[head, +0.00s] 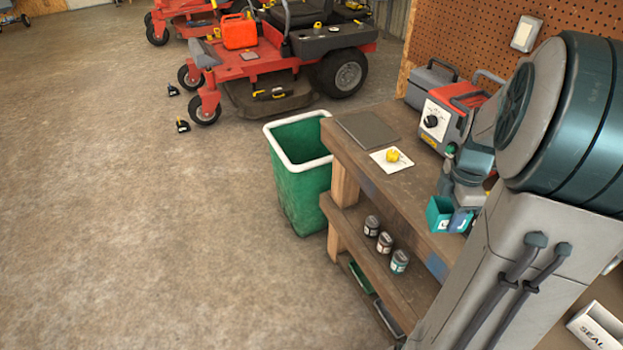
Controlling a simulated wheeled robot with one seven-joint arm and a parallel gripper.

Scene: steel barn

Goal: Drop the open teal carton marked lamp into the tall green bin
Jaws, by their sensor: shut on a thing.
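The open teal carton (438,215) is at the right of the head view, over the workbench, with a pale label whose word is too small to read. My gripper (453,201) comes down from above and is shut on the carton. My arm hides part of the carton and its far side, and I cannot tell whether its base touches the bench. The tall green bin (303,190), with a white rim, stands on the floor at the bench's left end, left of the gripper. Its visible interior looks empty.
The wooden workbench (375,178) holds a dark flat sheet (368,130), a yellow item on a white card (391,158) and a red-and-grey machine (445,112). Several small cans (385,243) stand on its lower shelf. Red mowers (285,60) stand behind. Floor at left is mostly clear.

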